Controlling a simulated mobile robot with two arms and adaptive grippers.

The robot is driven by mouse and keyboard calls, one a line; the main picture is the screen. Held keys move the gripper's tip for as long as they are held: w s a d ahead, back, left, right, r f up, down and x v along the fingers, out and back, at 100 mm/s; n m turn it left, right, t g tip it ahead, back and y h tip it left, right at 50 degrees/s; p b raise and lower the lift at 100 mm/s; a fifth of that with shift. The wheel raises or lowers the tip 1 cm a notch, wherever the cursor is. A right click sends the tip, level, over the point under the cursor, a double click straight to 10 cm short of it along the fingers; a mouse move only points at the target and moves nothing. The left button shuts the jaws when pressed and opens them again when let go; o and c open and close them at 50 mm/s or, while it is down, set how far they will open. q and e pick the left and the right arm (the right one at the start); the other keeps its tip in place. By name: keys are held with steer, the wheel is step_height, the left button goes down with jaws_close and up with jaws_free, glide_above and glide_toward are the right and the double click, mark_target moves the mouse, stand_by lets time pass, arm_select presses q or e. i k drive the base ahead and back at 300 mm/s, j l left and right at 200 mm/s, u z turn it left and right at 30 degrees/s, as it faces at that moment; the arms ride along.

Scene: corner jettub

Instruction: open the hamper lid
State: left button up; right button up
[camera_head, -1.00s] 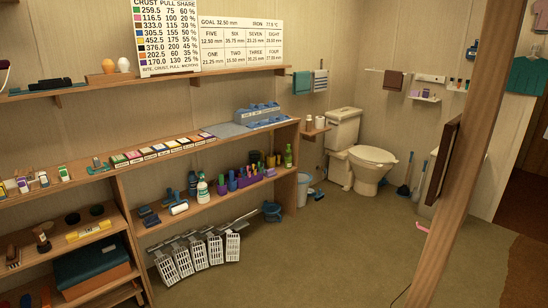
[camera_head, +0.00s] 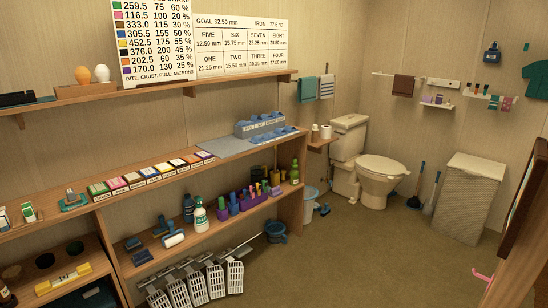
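The hamper (camera_head: 467,197) is a tall, pale woven box on the floor at the right of the head view, near the corner past the toilet. Its flat lid (camera_head: 476,167) looks shut on top. Neither of my grippers shows in the head view, so I cannot see how they stand.
The toilet (camera_head: 378,176) stands left of the hamper, with a brush and plunger (camera_head: 432,192) between them. A long wooden shelf unit (camera_head: 230,170) lines the left wall. A dark-panelled wooden frame (camera_head: 520,225) edges in at right. The floor (camera_head: 365,250) in the middle is clear.

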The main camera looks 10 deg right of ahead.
mark_target(475, 166)
steer(key=i+l+z, duration=0.1)
steer(key=i+z, duration=0.35)
steer(key=i, duration=0.45)
steer(key=i+j+z, duration=0.2)
steer(key=i+z, duration=0.25)
steer(key=i, duration=0.45)
steer(key=i+l+z, duration=0.2)
steer(key=i+z, duration=0.15)
steer(key=i, duration=0.2)
steer(key=i+z, duration=0.4)
steer(key=i, duration=0.15)
steer(key=i+j+z, duration=0.1)
steer(key=i+z, duration=0.25)
steer(key=i, duration=0.2)
steer(key=i+j+z, duration=0.35)
steer(key=i, duration=0.2)
steer(key=i+l+z, duration=0.15)
steer(key=i, duration=0.4)
steer(key=i+l+z, duration=0.1)
steer(key=i, duration=0.5)
